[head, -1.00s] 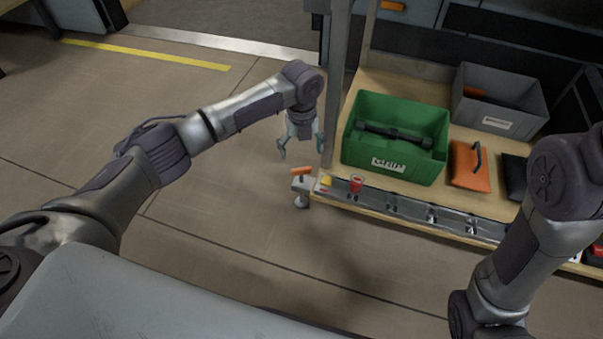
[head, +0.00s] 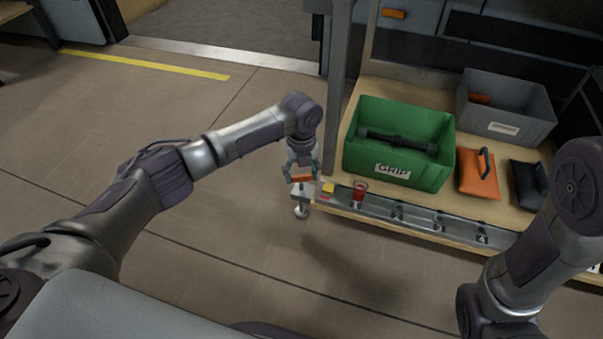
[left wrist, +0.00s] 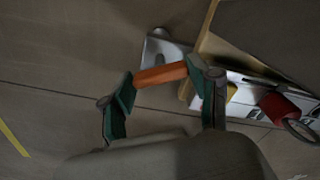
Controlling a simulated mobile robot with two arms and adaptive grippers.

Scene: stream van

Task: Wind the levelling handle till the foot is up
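The levelling handle is a short orange bar (head: 301,178) on a grey bracket at the left front corner of the wooden shelf unit. Below the bracket is the round grey foot (head: 301,212), close to the floor; I cannot tell whether it touches. My left gripper (head: 301,174) is above the handle, pointing down. In the left wrist view the orange handle (left wrist: 161,75) lies between the two green fingertips, one against each end. The foot is mostly hidden there. My right gripper is out of view; only its arm shows at the right.
A shelf-edge rail (head: 415,219) with numbered marks runs right of the handle, with a yellow block (head: 328,188) and a red cup (head: 360,193) close by. A green crate (head: 350,160) stands behind, beside an upright post (head: 335,90). Floor at left is clear.

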